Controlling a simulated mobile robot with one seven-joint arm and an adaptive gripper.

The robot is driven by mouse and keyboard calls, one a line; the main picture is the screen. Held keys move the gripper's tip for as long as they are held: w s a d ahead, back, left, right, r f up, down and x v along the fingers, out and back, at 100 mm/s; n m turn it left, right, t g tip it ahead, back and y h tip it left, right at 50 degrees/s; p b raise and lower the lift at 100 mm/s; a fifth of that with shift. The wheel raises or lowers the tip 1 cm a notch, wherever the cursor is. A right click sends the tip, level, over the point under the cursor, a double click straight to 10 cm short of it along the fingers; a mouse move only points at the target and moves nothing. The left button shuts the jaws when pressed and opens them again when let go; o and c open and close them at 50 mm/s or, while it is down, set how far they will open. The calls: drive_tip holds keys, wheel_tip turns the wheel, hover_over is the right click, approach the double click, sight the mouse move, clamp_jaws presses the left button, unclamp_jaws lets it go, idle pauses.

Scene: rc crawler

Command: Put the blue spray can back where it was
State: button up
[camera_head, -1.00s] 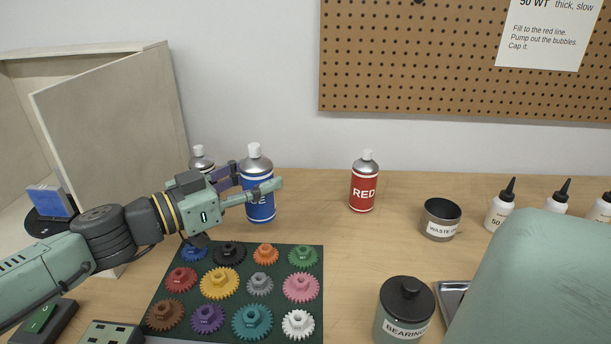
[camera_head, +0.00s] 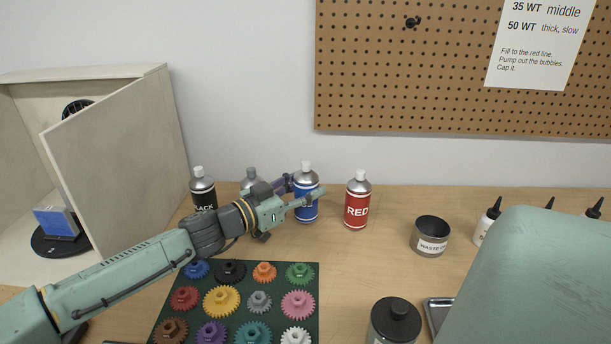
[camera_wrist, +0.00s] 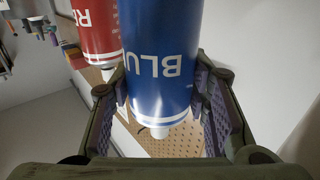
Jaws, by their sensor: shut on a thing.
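The blue spray can (camera_head: 306,184) stands upright between the fingers of my gripper (camera_head: 304,200) in the head view. My gripper is shut on it, and the fingers cover part of its label. In the wrist view the blue can (camera_wrist: 160,62) fills the middle between the two finger pads, with its lettering upside down. The red can (camera_head: 357,204) stands just to the right, with a small gap. I cannot tell whether the blue can touches the table.
A black can (camera_head: 203,193) and a grey-capped can (camera_head: 250,178), partly hidden by my arm, stand to the left. A gear mat (camera_head: 240,275) lies in front. A waste cup (camera_head: 431,236) stands right of the red can. An open booth (camera_head: 110,160) is at left.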

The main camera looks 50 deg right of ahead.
drive_tip(key=shift+f, duration=0.2)
drive_tip(key=shift+f+b, duration=0.3)
drive_tip(key=shift+f, duration=0.15)
drive_tip(key=o, duration=1.1)
